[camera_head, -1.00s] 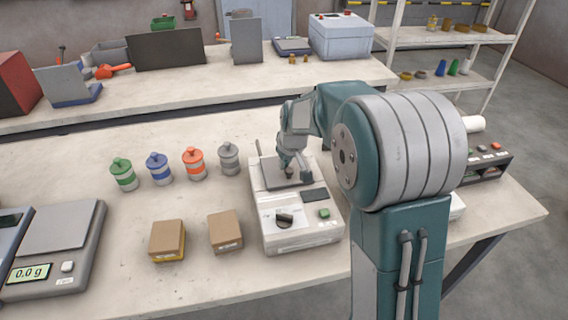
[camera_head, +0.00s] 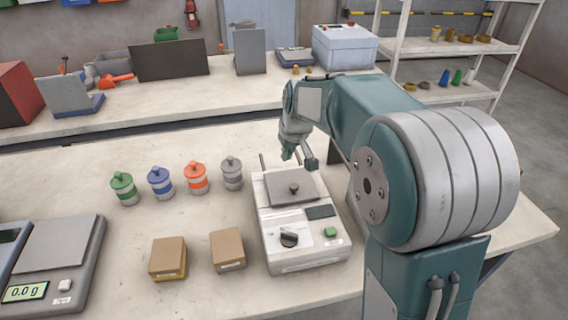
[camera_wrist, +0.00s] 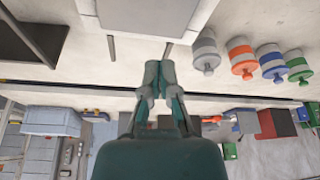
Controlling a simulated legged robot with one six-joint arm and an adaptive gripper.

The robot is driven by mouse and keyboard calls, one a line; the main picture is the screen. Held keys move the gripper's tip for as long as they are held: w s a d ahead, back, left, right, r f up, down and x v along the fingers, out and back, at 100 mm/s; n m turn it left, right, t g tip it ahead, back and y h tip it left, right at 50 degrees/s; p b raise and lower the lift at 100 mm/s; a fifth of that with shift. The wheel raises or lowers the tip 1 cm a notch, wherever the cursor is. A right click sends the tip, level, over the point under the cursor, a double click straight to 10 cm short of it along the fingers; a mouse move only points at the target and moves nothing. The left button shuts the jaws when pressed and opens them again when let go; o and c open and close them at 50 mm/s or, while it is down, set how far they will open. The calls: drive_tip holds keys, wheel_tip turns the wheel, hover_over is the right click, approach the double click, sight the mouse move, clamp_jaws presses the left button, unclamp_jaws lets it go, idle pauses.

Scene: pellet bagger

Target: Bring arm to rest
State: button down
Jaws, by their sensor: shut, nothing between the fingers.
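My gripper (camera_head: 298,160) is in the air above and behind the white machine (camera_head: 305,252) on the near bench. It is apart from the machine's grey lid (camera_head: 278,188) and its dark round knob. The fingers are empty. In the wrist view my gripper (camera_wrist: 157,80) shows its two fingers close together with nothing between them. My arm bends over the right side of the near bench.
Green, blue, orange and grey jars (camera_head: 196,180) stand left of the machine. Two cardboard boxes (camera_head: 228,250) and a scale (camera_head: 55,255) are in front. A back bench (camera_head: 200,100) holds a white-blue box (camera_head: 343,47). Shelves (camera_head: 450,50) stand at right.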

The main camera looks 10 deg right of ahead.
drive_tip(key=shift+v, duration=1)
drive_tip(key=s+r+m+t, duration=0.1)
drive_tip(key=s+r, duration=0.2)
drive_tip(key=s, duration=0.4)
drive_tip(key=s+r, duration=0.3)
drive_tip(key=s, duration=0.4)
drive_tip(key=s+f+m+t+h, duration=0.1)
drive_tip(key=s+f+m, duration=0.1)
drive_tip(key=s, duration=1.3)
drive_tip(key=shift+s+d+f, duration=0.2)
drive_tip(key=shift+d+f, duration=0.05)
drive_tip(key=shift+f, duration=0.35)
